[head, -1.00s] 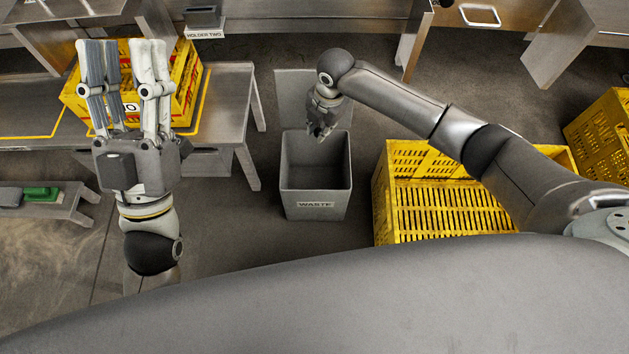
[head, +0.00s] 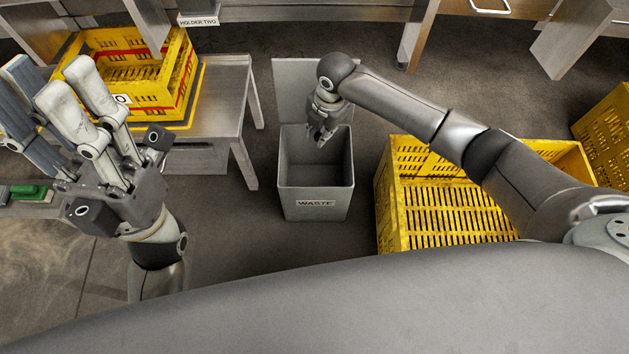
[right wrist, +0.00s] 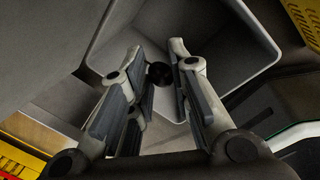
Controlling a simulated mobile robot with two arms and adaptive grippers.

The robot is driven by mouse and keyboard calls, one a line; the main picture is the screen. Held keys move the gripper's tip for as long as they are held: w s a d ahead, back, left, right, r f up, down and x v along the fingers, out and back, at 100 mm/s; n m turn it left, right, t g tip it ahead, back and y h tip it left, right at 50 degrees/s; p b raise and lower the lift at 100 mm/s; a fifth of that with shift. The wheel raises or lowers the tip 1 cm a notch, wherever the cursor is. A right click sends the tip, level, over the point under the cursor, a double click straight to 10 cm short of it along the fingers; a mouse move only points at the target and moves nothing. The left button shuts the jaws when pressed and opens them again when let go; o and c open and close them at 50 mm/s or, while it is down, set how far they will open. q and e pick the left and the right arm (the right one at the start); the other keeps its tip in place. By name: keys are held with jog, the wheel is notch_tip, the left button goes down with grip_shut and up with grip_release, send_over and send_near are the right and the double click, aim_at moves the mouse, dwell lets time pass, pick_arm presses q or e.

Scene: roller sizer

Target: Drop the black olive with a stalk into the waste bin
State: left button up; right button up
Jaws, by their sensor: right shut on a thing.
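The grey waste bin (head: 300,212), labelled WASTE, stands open on the floor with its lid upright behind it. My right gripper (head: 322,136) points down over the back part of the bin's opening. In the right wrist view, it is shut on the dark, round olive (right wrist: 158,75), held between the fingertips with the bin's inner wall (right wrist: 225,45) beyond. The olive's stalk cannot be made out. My left gripper (head: 55,90) is raised at the left, with its fingers apart and nothing between them.
A large yellow crate (head: 392,225) stands right of the bin, under my right arm. A metal table (head: 215,110) at the left bears yellow crates (head: 185,75). Another yellow crate (head: 606,130) is at the far right. A strip of floor left of the bin is clear.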

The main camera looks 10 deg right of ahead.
jog(key=shift+f, duration=0.1)
jog(key=o, duration=0.7)
jog(key=shift+o, duration=0.2)
notch_tip(320, 180, up, 12)
jog(key=s+d, duration=0.1)
jog(key=shift+s, duration=0.15)
jog(key=shift+s+f, duration=0.1)
jog(key=shift+f, duration=0.05)
dwell(0.3)
